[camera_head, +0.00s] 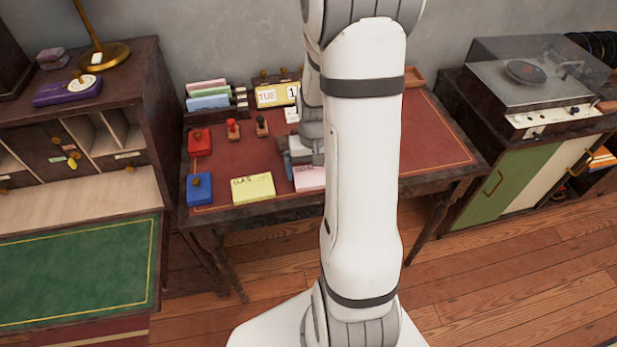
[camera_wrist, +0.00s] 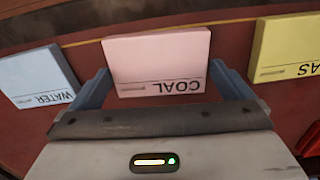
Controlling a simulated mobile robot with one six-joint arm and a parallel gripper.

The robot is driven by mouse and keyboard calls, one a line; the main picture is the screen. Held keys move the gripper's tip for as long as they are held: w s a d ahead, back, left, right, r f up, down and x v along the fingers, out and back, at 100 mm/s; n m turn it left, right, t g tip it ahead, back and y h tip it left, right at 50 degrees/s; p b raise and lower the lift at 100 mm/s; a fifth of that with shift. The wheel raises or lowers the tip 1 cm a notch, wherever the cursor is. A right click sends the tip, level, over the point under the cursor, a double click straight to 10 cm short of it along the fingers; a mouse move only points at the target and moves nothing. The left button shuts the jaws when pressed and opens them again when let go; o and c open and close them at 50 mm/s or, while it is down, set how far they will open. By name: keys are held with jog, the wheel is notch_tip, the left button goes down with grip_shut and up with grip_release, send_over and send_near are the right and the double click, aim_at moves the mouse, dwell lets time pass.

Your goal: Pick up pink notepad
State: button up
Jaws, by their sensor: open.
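The pink notepad (camera_wrist: 157,52) lies flat on the red desktop, marked COAL upside down in the wrist view. In the head view, the pink notepad (camera_head: 308,179) shows only partly at the desk's front, its right side hidden behind my arm. My gripper (camera_wrist: 157,80) is open, with one finger at each side of the pad's near end in the wrist view. Whether the fingers touch the pad or hang above the desk, I cannot tell.
A yellow notepad (camera_head: 253,188) lies left of the pink one in the head view. A pale blue notepad marked WATER (camera_wrist: 40,77) lies on its other side. Blue (camera_head: 199,190) and red (camera_head: 200,142) boxes, stamps (camera_head: 262,126) and a calendar (camera_head: 277,94) stand on the desk (camera_head: 430,150).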

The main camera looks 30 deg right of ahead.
jog(key=shift+f, duration=0.3)
jog(key=shift+c, duration=0.3)
jog(key=c, duration=0.6)
jog(key=shift+r, duration=0.15)
